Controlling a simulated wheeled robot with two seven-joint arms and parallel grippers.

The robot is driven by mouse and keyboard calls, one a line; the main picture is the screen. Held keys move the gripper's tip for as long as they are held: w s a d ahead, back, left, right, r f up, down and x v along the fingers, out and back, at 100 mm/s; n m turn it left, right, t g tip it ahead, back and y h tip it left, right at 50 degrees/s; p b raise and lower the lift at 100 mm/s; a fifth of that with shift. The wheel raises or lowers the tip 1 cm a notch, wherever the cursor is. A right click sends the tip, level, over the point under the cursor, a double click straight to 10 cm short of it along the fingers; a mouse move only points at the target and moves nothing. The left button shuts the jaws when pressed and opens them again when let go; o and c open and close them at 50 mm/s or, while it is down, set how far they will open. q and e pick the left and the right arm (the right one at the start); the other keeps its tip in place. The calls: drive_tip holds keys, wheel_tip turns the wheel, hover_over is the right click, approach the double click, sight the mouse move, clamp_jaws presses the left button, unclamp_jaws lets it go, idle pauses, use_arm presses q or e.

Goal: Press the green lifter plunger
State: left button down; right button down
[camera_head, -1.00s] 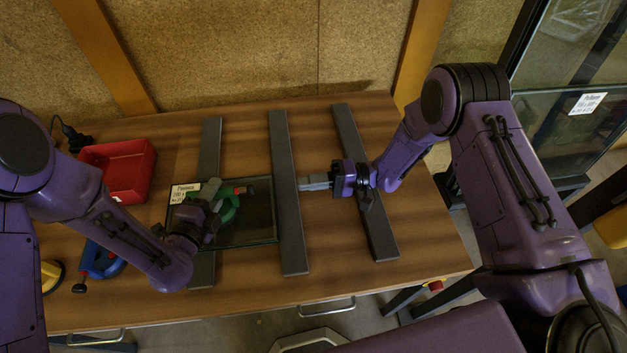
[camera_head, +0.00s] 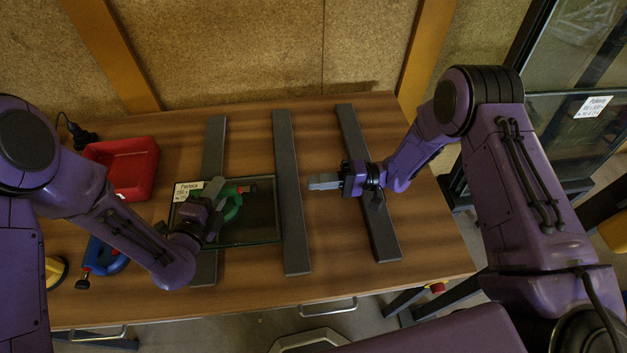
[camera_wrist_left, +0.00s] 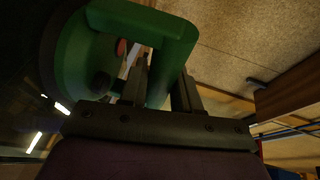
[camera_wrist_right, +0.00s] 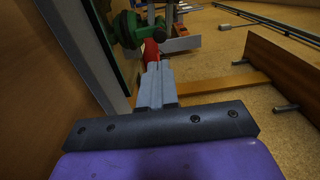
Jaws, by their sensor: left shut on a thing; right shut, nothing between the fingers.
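The green lifter (camera_head: 232,207) sits on the dark glass pane (camera_head: 262,212) on the table. Its red plunger with a dark end (camera_head: 247,189) points right. My left gripper (camera_head: 213,193) is shut on the lifter's handle and hides part of it. The green handle (camera_wrist_left: 165,30) also runs past the fingers in the left wrist view. My right gripper (camera_head: 322,181) is shut and empty, right of the pane and apart from the plunger. In the right wrist view, the lifter (camera_wrist_right: 128,28) and red plunger (camera_wrist_right: 152,50) appear beyond the shut fingers (camera_wrist_right: 156,85).
Dark bars lie across the table; the middle bar (camera_head: 291,230) is between my right gripper and the pane. A red bin (camera_head: 122,166) and a blue lifter (camera_head: 103,258) are at the left. Bare wood shows between the middle and right bars (camera_head: 380,235).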

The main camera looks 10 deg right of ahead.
sight(257, 189)
use_arm(q)
drive_tip(key=shift+d, duration=0.1)
use_arm(e)
drive_tip(key=d, duration=0.2)
drive_tip(key=shift+s+d+f, duration=0.15)
drive_tip(key=shift+d, duration=0.2)
drive_tip(key=shift+a, duration=0.1)
drive_tip(key=a, duration=0.9)
drive_tip(key=w+a, duration=0.1)
drive_tip(key=a, duration=0.3)
drive_tip(key=shift+w+a, duration=0.1)
drive_tip(key=shift+a, duration=0.3)
